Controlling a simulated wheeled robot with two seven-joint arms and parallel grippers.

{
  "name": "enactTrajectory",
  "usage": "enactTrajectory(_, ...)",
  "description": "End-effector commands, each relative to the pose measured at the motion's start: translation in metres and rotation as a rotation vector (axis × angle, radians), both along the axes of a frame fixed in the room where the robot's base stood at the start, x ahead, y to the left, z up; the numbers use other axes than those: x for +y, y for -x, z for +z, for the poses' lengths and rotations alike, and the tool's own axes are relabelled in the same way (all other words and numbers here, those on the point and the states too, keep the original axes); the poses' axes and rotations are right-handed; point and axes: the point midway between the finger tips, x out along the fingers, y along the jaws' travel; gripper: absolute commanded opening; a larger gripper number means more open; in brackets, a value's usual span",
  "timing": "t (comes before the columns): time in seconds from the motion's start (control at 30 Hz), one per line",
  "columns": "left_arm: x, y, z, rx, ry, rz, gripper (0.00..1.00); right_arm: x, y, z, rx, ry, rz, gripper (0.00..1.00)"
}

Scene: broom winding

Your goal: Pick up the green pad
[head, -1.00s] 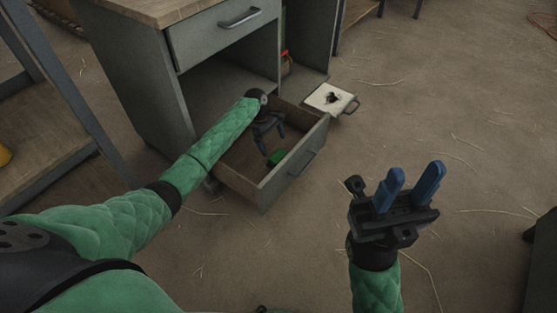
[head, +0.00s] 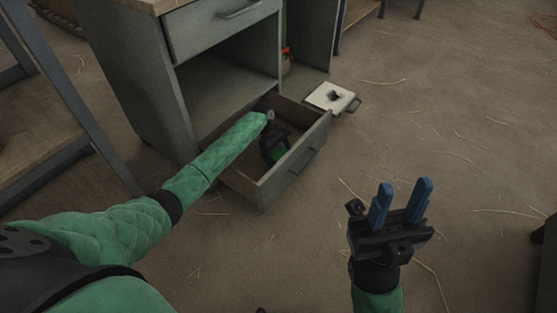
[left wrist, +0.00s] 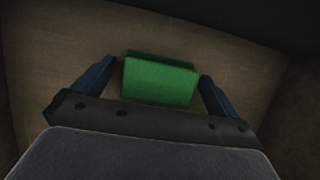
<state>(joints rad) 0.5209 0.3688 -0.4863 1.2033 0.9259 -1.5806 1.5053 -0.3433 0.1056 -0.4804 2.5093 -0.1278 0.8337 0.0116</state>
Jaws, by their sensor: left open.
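The green pad (left wrist: 158,81) lies on the floor of the open lower drawer (head: 246,188). In the head view only a small part of the pad (head: 278,153) shows beside my left gripper. My left gripper (left wrist: 160,82) is open inside the drawer, with one blue finger on each side of the pad. A small gap shows between the pad and the fingers, the right one being closer. In the head view my left gripper's fingers are mostly hidden by its own body. My right gripper (head: 401,200) is raised over the floor, its two blue fingers apart with nothing between them.
The drawer sticks out of a grey cabinet (head: 167,105) with a wooden top. A white square piece with a dark hole and a handle (head: 328,96) is beside the drawer. A wooden-shelved rack (head: 45,160) stands at left. The floor at right is mostly clear with straw.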

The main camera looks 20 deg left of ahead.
Motion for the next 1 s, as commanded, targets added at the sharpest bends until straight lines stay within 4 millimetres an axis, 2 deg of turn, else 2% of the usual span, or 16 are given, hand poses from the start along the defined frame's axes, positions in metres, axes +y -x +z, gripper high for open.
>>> enactTrajectory(0.1,0.000,0.000,0.001,0.000,0.000,0.000,0.98,-0.001,0.000,0.002,-0.002,0.000,-0.002,0.36)
enactTrajectory(0.13,0.000,0.000,0.001,0.000,0.000,0.000,0.94,-0.001,0.000,0.002,-0.005,0.000,-0.002,0.36)
enactTrajectory(0.3,0.000,0.000,0.001,0.000,0.000,0.000,0.61,-0.001,-0.001,0.004,-0.011,0.000,-0.001,0.36)
enactTrajectory(0.33,0.000,0.000,0.001,0.000,0.000,0.000,0.58,-0.001,-0.001,0.004,-0.011,0.000,-0.001,0.36)
enactTrajectory(0.6,0.000,0.000,0.003,-0.001,0.000,0.000,0.58,0.001,0.000,0.004,-0.009,-0.001,0.003,0.36)
enactTrajectory(0.77,0.000,-0.001,0.012,-0.002,0.001,0.001,0.58,0.001,0.001,0.011,-0.012,-0.003,0.007,0.36)
enactTrajectory(0.87,0.000,-0.001,0.024,-0.002,0.001,0.001,0.58,0.002,0.001,0.020,-0.024,-0.007,0.013,0.36)
enactTrajectory(1.0,0.000,-0.001,0.049,-0.002,0.000,0.000,0.58,0.004,0.001,0.045,-0.072,-0.022,0.023,0.36)
